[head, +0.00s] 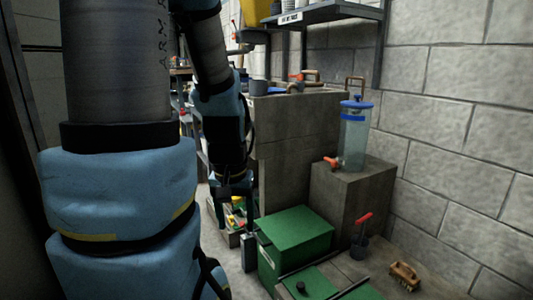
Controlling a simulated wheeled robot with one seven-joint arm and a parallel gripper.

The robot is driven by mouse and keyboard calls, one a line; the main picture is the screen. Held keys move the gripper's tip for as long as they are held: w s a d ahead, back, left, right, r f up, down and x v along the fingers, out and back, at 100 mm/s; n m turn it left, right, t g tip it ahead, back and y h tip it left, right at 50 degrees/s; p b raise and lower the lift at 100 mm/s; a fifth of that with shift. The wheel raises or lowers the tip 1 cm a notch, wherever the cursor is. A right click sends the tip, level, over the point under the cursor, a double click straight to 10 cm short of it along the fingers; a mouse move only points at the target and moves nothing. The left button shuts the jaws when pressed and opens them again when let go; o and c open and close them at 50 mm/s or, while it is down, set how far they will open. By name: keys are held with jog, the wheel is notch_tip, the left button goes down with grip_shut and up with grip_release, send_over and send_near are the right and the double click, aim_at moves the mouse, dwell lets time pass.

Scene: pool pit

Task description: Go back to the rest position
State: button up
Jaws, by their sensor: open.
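My arm fills the left side of the head view, with a dark grey link and blue padded covers. Its far part hangs down in the middle left, and my gripper (243,235) is at its lower end, pointing down. The gripper is open, and I see nothing held in it.
A clear dispenser (354,138) with a blue lid stands on a concrete block (352,190) at right. A taller block (300,140) bears tools and a pot.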

notch_tip(320, 180, up, 34)
jog(key=p, duration=3.3)
jog(key=shift+r, duration=0.15)
